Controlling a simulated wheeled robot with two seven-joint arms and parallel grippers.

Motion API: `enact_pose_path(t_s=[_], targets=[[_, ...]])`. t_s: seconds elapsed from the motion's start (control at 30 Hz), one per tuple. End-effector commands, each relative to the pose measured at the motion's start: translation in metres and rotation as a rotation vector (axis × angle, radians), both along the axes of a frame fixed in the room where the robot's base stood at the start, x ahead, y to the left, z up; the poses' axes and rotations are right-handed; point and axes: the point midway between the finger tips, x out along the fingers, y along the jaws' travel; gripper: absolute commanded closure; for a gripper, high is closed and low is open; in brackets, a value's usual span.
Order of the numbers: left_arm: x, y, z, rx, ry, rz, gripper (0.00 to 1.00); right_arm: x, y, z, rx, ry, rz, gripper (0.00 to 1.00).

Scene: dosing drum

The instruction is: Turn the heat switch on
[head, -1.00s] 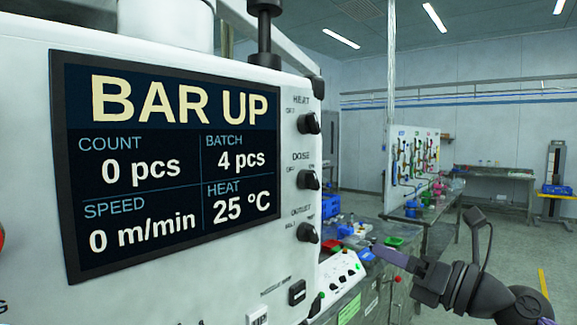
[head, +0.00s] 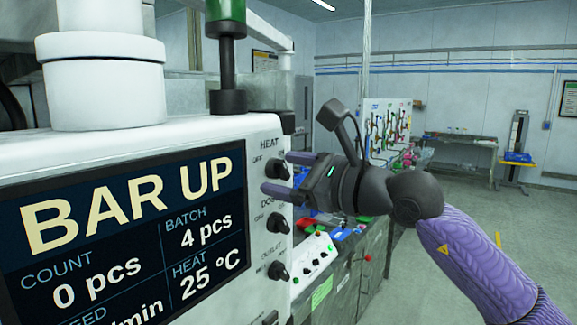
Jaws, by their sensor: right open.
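The heat switch (head: 277,168) is a black rotary knob under the label HEAT, at the top of a column of knobs on the right edge of the white machine's front (head: 262,135). My right gripper (head: 278,173) is open, its two purple fingers pointing left, one a little above and one a little below the knob's height. I cannot tell whether the fingers touch it. The screen (head: 120,235) reads BAR UP and HEAT 25 °C. My left gripper is not in view.
Just below are the dose knob (head: 277,223) and the outlet knob (head: 278,270). A small control box (head: 312,255) with buttons stands behind the machine's right edge. A black post (head: 228,70) rises from the machine top. Open floor lies to the right.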

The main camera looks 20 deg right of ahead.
Motion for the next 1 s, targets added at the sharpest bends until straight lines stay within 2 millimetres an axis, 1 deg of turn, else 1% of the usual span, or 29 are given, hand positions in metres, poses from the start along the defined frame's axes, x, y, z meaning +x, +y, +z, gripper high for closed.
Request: enact_pose_path(t_s=[0.1,0.27,0.3,0.37,0.4,0.5,0.77,1.0], targets=[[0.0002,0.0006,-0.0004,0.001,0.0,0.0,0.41,-0.0001,-0.0001,-0.0004,0.001,0.001,0.0,0.19],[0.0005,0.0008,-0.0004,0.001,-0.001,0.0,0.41,-0.0002,-0.0002,-0.0004,0.0,0.001,0.001,0.53],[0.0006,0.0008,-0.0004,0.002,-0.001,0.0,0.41,-0.0003,-0.0002,-0.0004,0.001,0.002,0.001,0.61],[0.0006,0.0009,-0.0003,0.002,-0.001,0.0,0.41,-0.0003,-0.0002,-0.0004,0.001,0.002,0.001,0.74],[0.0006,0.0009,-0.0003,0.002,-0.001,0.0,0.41,-0.0003,-0.0002,-0.0004,0.001,0.002,0.001,0.82],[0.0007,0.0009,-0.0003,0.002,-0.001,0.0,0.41,-0.0003,-0.0002,-0.0004,0.001,0.002,0.001,1.0],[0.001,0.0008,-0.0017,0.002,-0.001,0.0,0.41,-0.0004,-0.0001,-0.0008,0.017,0.013,0.001,1.0],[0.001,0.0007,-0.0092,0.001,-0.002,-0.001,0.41,-0.0009,0.0007,-0.0021,0.106,0.081,0.002,1.0]])
